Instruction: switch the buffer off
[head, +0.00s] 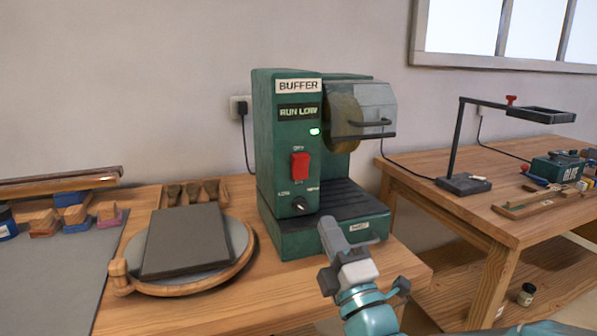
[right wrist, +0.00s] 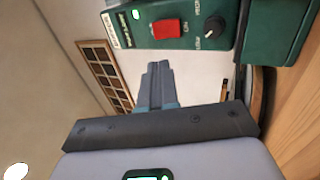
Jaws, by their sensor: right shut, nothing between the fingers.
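The green buffer (head: 287,155) stands on the wooden bench in the head view. Its display reads RUN LOW and a small green light (head: 314,131) glows beside it. A red rocker switch (head: 300,166) sits on its front panel, with a black dial (head: 299,205) below. In the right wrist view the red switch (right wrist: 166,29) and dial (right wrist: 213,26) show near the top. My right gripper (head: 330,228) is shut and empty, in front of the buffer's lower base and below the switch, apart from it. Its closed fingers also show in the right wrist view (right wrist: 157,72). My left gripper is out of view.
A grey slab (head: 185,240) lies on a round wooden-rimmed stand left of the buffer. The buffing wheel (head: 343,118) sits under a grey hood at the upper right. A second bench (head: 480,205) with a lamp (head: 465,182) stands to the right.

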